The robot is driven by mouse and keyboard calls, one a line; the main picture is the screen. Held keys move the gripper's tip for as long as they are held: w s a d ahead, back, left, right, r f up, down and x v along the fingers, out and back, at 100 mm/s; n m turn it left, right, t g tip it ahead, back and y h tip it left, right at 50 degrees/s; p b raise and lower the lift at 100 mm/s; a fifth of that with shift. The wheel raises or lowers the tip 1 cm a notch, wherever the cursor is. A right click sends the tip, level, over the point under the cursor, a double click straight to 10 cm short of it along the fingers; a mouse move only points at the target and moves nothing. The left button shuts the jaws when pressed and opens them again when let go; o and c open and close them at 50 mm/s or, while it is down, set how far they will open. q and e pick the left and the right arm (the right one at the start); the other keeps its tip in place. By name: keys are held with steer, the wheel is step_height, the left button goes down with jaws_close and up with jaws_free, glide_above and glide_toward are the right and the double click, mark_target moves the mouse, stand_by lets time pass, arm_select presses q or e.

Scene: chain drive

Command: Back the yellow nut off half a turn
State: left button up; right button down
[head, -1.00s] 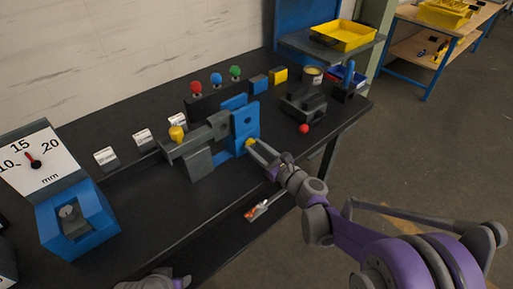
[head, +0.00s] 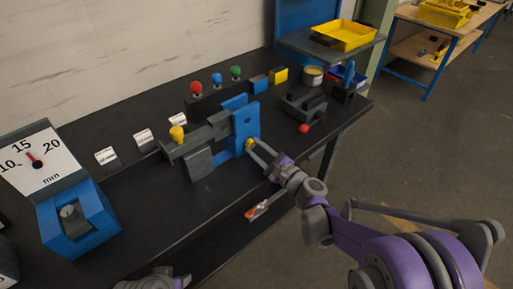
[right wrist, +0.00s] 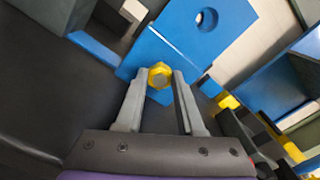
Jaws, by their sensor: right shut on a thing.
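The yellow nut (head: 249,144) sits low on the front of the blue upright plate (head: 246,119) of the chain-drive fixture. In the right wrist view the nut (right wrist: 159,75) is a yellow hexagon with a grey centre, between the two fingertips. My right gripper (head: 253,147) is shut on the nut, with a finger on each side of it. My left gripper is not clearly in view; only a grey and purple part of my arm shows at the bottom edge of the head view.
A yellow knob (head: 177,133) tops the fixture's left end. A grey vise-like block with a red ball (head: 304,128) stands to the right.

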steer(key=shift+n, duration=0.6)
steer(key=c, duration=0.5)
jaws_free()
steer(key=v, duration=1)
steer(key=shift+s+d, duration=0.2)
steer(key=shift+s, duration=0.15)
